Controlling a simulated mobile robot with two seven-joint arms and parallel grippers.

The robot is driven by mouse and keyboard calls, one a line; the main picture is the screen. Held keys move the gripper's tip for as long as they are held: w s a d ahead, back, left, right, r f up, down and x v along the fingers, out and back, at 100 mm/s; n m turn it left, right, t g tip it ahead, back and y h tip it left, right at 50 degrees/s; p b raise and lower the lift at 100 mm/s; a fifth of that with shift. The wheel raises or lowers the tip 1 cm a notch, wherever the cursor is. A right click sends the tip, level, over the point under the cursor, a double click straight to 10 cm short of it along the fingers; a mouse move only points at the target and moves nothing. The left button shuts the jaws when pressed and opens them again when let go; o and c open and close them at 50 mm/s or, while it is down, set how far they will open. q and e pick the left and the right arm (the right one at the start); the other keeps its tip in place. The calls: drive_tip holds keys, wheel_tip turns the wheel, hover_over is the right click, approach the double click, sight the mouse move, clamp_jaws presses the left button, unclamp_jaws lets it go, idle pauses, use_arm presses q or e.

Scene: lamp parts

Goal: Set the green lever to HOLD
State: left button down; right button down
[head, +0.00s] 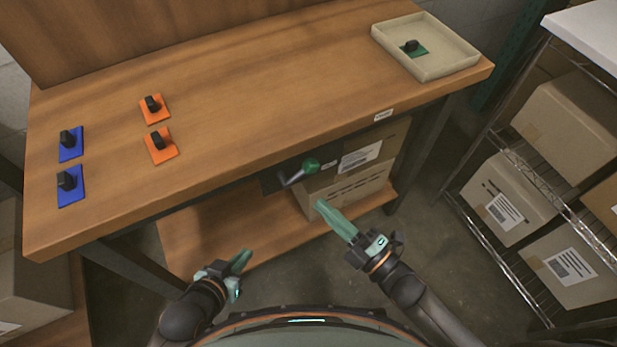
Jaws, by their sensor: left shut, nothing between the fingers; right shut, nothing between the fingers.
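The green lever (311,166) has a round green knob on a grey arm. It sticks out below the front edge of the workbench, from a dark mount partly hidden under the top. My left gripper (246,254) is shut and empty, lower and to the left, away from the lever.
The workbench (250,90) carries two blue plates (77,195) and two orange plates (166,154) with black knobs. A beige tray (459,62) holds a green plate (421,52). A cardboard box (345,190) stands on the lower shelf behind the lever. A wire rack with boxes stands right.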

sight(294, 178)
drive_tip(key=x, duration=0.9)
drive_tip(key=shift+w+a+b, duration=0.2)
drive_tip(key=shift+w+b, duration=0.1)
drive_tip(key=shift+w+d+f+b, duration=0.15)
drive_tip(key=shift+w+d+f, duration=0.25)
drive_tip(key=shift+d, duration=0.15)
drive_tip(key=shift+w+d+f+b, duration=0.15)
drive_tip(key=shift+w+d+f, duration=0.2)
drive_tip(key=shift+d, duration=0.25)
drive_tip(key=shift+w+d+f, duration=0.15)
drive_tip(key=shift+d, duration=0.25)
